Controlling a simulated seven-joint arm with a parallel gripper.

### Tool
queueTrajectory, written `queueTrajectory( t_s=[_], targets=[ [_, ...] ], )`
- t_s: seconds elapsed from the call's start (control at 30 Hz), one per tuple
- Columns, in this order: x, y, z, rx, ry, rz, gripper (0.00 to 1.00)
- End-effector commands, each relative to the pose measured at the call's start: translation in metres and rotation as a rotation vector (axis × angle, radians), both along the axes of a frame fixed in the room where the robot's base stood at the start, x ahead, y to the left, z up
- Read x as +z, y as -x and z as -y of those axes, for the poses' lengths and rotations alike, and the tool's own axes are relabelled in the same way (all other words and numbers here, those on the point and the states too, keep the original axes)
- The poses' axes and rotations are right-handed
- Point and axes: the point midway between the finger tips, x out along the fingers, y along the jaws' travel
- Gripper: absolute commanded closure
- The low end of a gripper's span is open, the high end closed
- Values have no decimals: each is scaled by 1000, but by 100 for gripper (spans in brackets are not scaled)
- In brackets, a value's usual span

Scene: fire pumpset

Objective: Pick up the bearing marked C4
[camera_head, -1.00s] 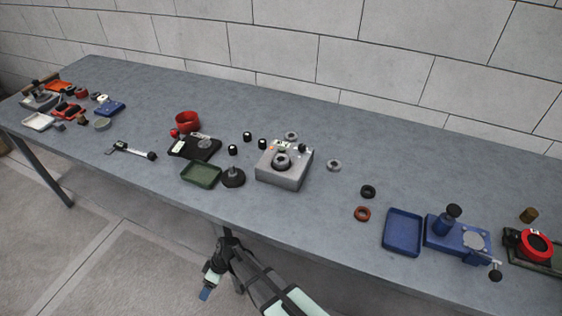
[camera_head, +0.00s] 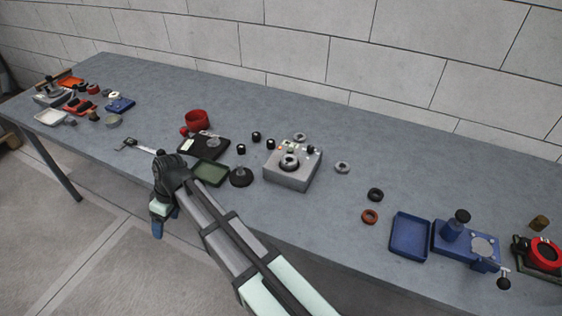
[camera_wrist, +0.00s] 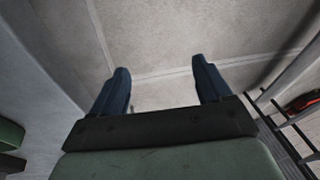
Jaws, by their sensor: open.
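No C4 mark is legible in either view, so I cannot tell which ring-shaped part is the bearing. In the head view, a grey ring (camera_head: 342,167) lies flat on the table right of the grey box. Another grey ring (camera_head: 300,137) is behind or at the back edge of that box, and a dark-centred ring (camera_head: 290,162) is on its top. A black ring (camera_head: 375,195) and a reddish-brown ring (camera_head: 369,216) lie further right. My gripper (camera_head: 157,230) hangs beyond the table's front edge, pointing down. The wrist view shows its blue fingers (camera_wrist: 161,85) apart and empty above the floor.
The grey box (camera_head: 291,178) stands mid-table. A green tray (camera_head: 210,173), black cone-like part (camera_head: 241,177) and red cup (camera_head: 197,120) are left of it. A blue tray (camera_head: 410,236) and blue fixture (camera_head: 466,240) are right. The back strip of table is mostly clear.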

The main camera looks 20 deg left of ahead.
Motion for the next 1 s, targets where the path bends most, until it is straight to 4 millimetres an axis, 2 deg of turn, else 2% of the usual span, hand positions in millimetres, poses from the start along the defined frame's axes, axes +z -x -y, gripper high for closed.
queueTrajectory(
  t_s=[0.03,0.1,0.27,0.4,0.6,0.8,1.0],
  targets=[
    [20,-19,5,-30,7,17,22],
    [43,-49,16,-79,27,39,22],
    [89,-123,56,-209,81,82,22],
    [122,-180,97,-321,128,111,22],
    [170,-251,165,-483,195,144,22],
    [206,-295,223,-612,251,164,22],
    [221,-311,250,-671,277,171,22]
  ],
)
